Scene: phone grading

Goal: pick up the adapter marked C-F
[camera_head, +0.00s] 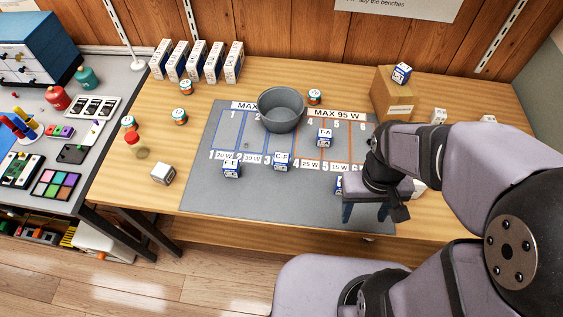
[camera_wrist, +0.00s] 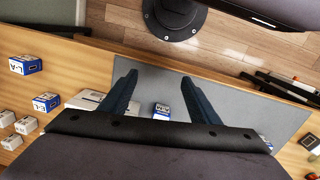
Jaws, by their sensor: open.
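The adapter marked C-F (camera_head: 281,163) is a small white and blue block. It sits on the grey mat (camera_head: 300,205) below the numbered columns, near the middle. My gripper (camera_head: 366,210) is open over the mat's right front, well to the right of the C-F adapter and apart from it. In the wrist view, my gripper (camera_wrist: 159,80) shows both fingers spread. A blue and white adapter (camera_wrist: 162,110) appears in the gap between them; its mark is not readable. I cannot make out the C-F adapter in the wrist view.
Adapter T-A (camera_head: 325,138) and another adapter (camera_head: 231,170) also stand on the mat. A grey bowl (camera_head: 281,112) stands at its back. An adapter (camera_head: 340,185) is partly hidden behind my gripper. A cardboard box (camera_head: 392,97) stands at the back right. The mat's left front is clear.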

